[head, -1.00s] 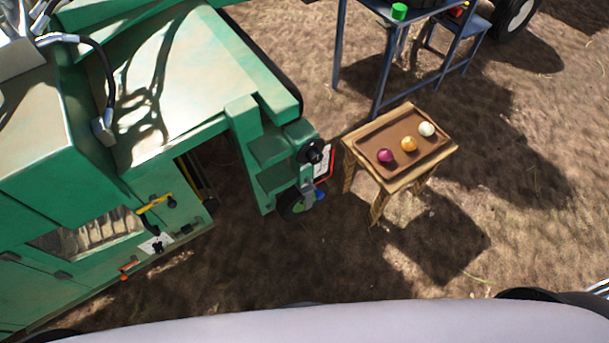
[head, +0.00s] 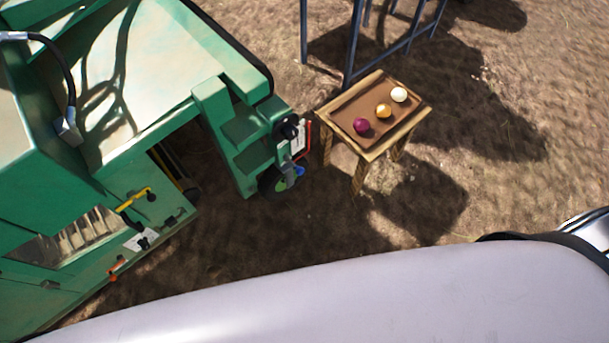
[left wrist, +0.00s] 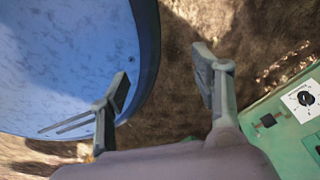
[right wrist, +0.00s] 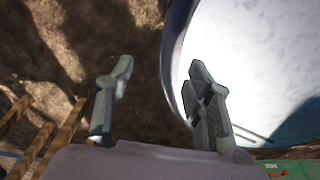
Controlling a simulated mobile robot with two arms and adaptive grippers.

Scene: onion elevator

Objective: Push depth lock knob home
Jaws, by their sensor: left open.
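A green machine (head: 130,80) fills the left of the head view. A black round knob (head: 288,131) sits at its corner beside a white plate with a red frame. A blue lever (head: 293,169) is just below. I cannot tell which control is the depth lock knob. In the left wrist view a black knob (left wrist: 305,98) sits on a white plate on a green panel, at the right edge. My left gripper (left wrist: 162,85) is open and empty, to the left of that plate. My right gripper (right wrist: 160,88) is open and empty over the ground. Neither gripper shows in the head view.
A wooden stool (head: 371,157) carries a brown tray (head: 350,103) with purple, orange and white balls. A blue-grey metal frame (head: 395,52) stands behind. A yellow handle (head: 134,199) and orange handle (head: 116,268) are on the lower panel. Bare soil lies between machine and stool.

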